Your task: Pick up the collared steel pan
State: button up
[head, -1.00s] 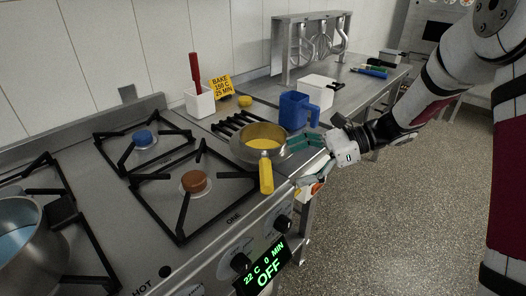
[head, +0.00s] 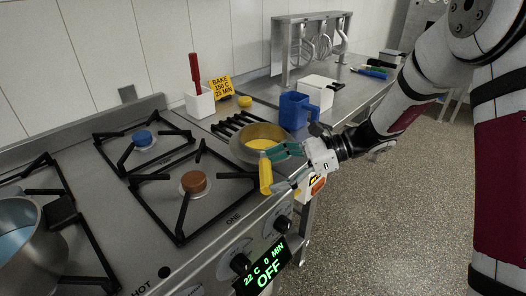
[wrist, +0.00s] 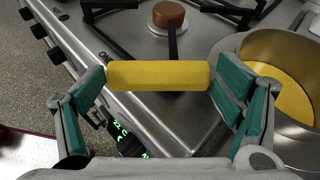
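A steel pan (head: 243,152) with a yellow inside and a yellow sleeve (head: 265,176) on its handle sits at the right end of the stove; I take it as the collared steel pan. The handle points to the stove's front edge. My gripper (head: 279,170) is open at the handle. In the wrist view the yellow sleeve (wrist: 158,76) lies lengthwise between the open teal-padded fingers (wrist: 160,92), and the pan (wrist: 288,62) shows at right. The right finger hides the handle's join to the pan. I cannot tell whether the fingers touch the sleeve.
Another steel pot (head: 30,238) with a blue inside stands at the left. Burners with blue (head: 144,138) and brown (head: 194,182) caps are bare. A blue jug (head: 294,110) stands just behind the pan, with a white box (head: 316,91) beyond. Knobs line the front panel.

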jog(key=shift+s+a, duration=0.15)
jog(key=shift+a, duration=0.1)
jog(key=shift+c, duration=0.7)
jog(key=shift+r, duration=0.45)
jog(key=shift+c, duration=0.8)
notch_tip(320, 180, up, 9)
jog(key=p, duration=0.1)
jog(key=shift+d+r, duration=0.1)
